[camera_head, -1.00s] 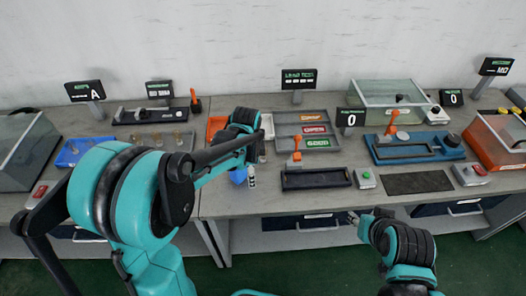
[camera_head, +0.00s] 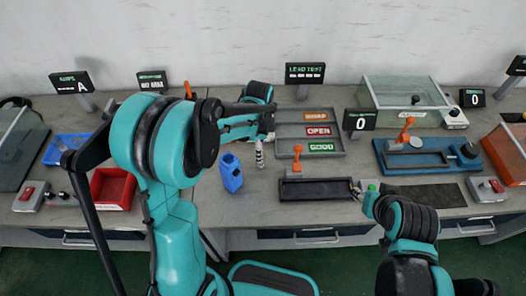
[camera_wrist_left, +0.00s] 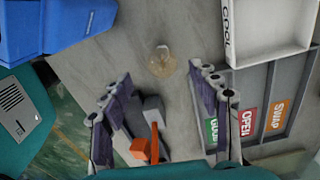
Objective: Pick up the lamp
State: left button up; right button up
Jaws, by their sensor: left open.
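The lamp is a small clear glass bulb (camera_wrist_left: 162,61) on the grey table in the left wrist view. I cannot make it out in the head view, where my left arm and gripper cover that area. My left gripper (camera_wrist_left: 165,82) is open and empty, with its two fingers apart and the bulb just beyond and between their tips. In the head view my left gripper (camera_head: 259,152) points down beside the blue holder (camera_head: 231,172).
The label tray (camera_head: 310,133) with SWAP, OPEN and GOOD stands close by, with an orange-handled tool (camera_head: 297,160) in front. A white COOL tray (camera_wrist_left: 265,30) is in the wrist view. A red bin (camera_head: 113,188) lies left and a black tray (camera_head: 316,189) lies in front.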

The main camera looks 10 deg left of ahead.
pick_arm(q)
jog(key=shift+s+f+b, duration=0.2)
jog(key=shift+f+b, duration=0.1)
jog(key=shift+f, duration=0.7)
jog(key=f, duration=0.1)
jog(key=f+b, duration=0.1)
jog(key=f, duration=0.1)
jog(key=f+b, duration=0.1)
jog(key=f, duration=0.1)
jog(key=shift+w, duration=0.4)
jog(key=c, duration=1.1)
